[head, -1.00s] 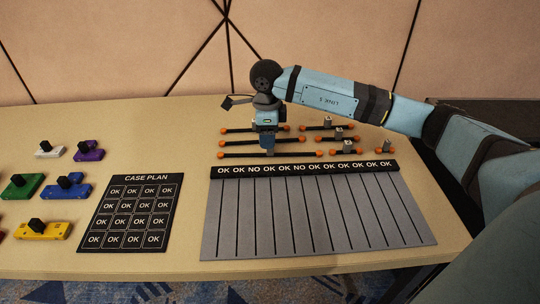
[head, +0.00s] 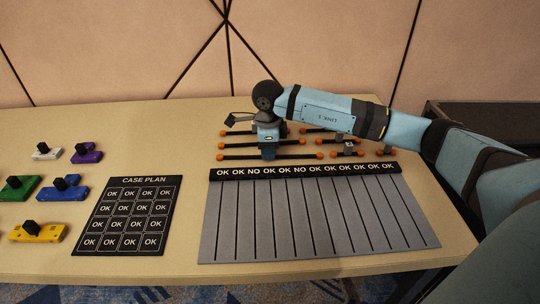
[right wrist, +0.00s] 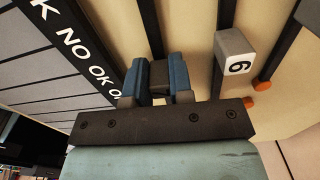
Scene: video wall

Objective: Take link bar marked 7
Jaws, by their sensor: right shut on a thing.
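Several dark link bars with orange end knobs lie on the table behind the grey striped board. My right gripper (head: 268,156) is down at the front long link bar (head: 300,155). In the right wrist view its blue fingers (right wrist: 160,82) are shut on the grip block in the middle of that bar (right wrist: 148,25). Its number is hidden by the fingers. The neighbouring bar carries a grey block marked 6 or 9 (right wrist: 236,65). My left gripper is not in view.
The grey striped board (head: 320,220) with its OK/NO strip (head: 305,171) lies just in front of the bars. Shorter link bars (head: 347,153) lie to the right. A black case plan sheet (head: 125,216) and several coloured blocks (head: 62,188) are at left.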

